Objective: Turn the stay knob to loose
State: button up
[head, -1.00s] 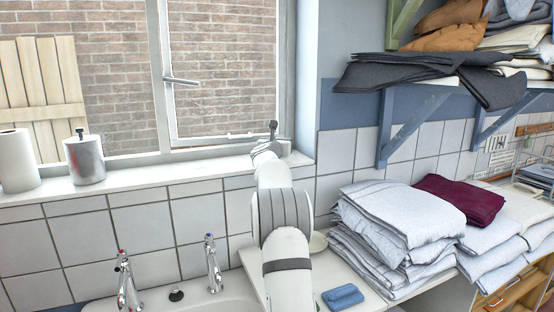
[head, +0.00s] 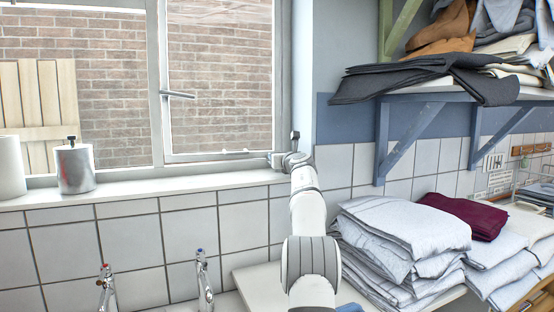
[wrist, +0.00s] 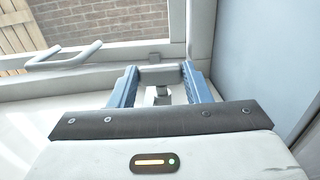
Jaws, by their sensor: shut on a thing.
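The stay knob (wrist: 160,74) is a grey block on a short post, seen in the wrist view between the blue fingers of my gripper (wrist: 162,85). The fingers are shut on it, one on each side. In the head view my gripper (head: 277,160) is at the right end of the window sill, by the foot of the window frame, and my wrist hides most of the knob. The knob's loose or tight setting cannot be read.
A window handle (head: 178,95) sits on the middle upright. A metal canister (head: 75,168) and a white roll (head: 9,167) stand on the sill (head: 150,187). Taps (head: 203,280) are below. Folded linen (head: 405,225) is stacked at right, under a shelf bracket (head: 405,140).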

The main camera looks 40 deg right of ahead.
jog(key=shift+w+f, duration=0.1)
jog(key=shift+f, duration=0.1)
jog(key=o, duration=0.8)
jog(key=shift+o, duration=0.9)
jog(key=shift+r, duration=0.1)
jog(key=shift+s+a+b, duration=0.15)
jog(key=shift+s+b, duration=0.25)
jog(key=shift+b, duration=0.05)
jog(key=b+v, duration=0.3)
jog(key=v, duration=0.4)
jog(key=shift+b, duration=0.4)
